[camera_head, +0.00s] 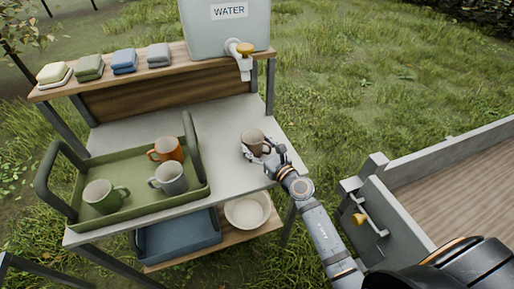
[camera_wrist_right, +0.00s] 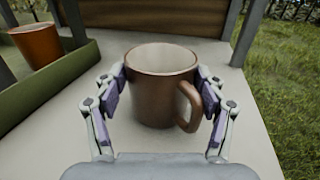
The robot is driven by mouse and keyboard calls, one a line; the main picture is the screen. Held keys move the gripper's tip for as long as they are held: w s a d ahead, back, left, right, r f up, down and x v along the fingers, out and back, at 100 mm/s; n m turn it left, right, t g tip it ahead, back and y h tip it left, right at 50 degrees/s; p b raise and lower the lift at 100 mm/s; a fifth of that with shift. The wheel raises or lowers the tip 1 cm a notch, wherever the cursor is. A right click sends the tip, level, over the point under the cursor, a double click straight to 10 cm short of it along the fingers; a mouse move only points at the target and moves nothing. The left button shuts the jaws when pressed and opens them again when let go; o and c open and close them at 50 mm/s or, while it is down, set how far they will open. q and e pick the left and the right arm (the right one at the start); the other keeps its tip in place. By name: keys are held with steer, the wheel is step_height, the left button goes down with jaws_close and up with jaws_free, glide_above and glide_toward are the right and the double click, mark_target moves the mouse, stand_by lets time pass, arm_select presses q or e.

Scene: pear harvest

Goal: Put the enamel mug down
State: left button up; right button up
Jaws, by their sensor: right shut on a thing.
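The brown enamel mug (camera_head: 254,142) is upright at the right end of the pale table top (camera_head: 226,118). It fills the middle of the right wrist view (camera_wrist_right: 158,84), with its handle towards the lower right. My right gripper (camera_head: 262,152) is shut on the mug, one finger on each side of its body. In the right wrist view the right gripper (camera_wrist_right: 161,82) shows both fingers against the mug's sides. The mug's base is at or very close to the table top; I cannot tell whether it touches. My left gripper is not in view.
A green tray (camera_head: 133,213) with several mugs stands left of the brown mug. A water tank (camera_head: 226,30) with a tap (camera_head: 242,58) stands on the shelf behind. A white bowl (camera_head: 233,221) and blue bin (camera_head: 178,240) are below. A grey-walled wooden cart (camera_head: 405,215) is at right.

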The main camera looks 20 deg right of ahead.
steer(key=o, duration=1)
steer(key=shift+s+f, duration=0.1)
steer(key=o, duration=0.5)
steer(key=shift+r, duration=0.25)
steer(key=b+v, duration=0.1)
steer(key=v, duration=0.4)
steer(key=b+v, duration=0.1)
steer(key=v, duration=0.5)
steer(key=shift+f+b, duration=0.2)
steer(key=shift+b, duration=0.15)
steer(key=shift+s+d+r, duration=0.15)
steer(key=shift+s+r, duration=0.05)
steer(key=shift+s, duration=0.3)
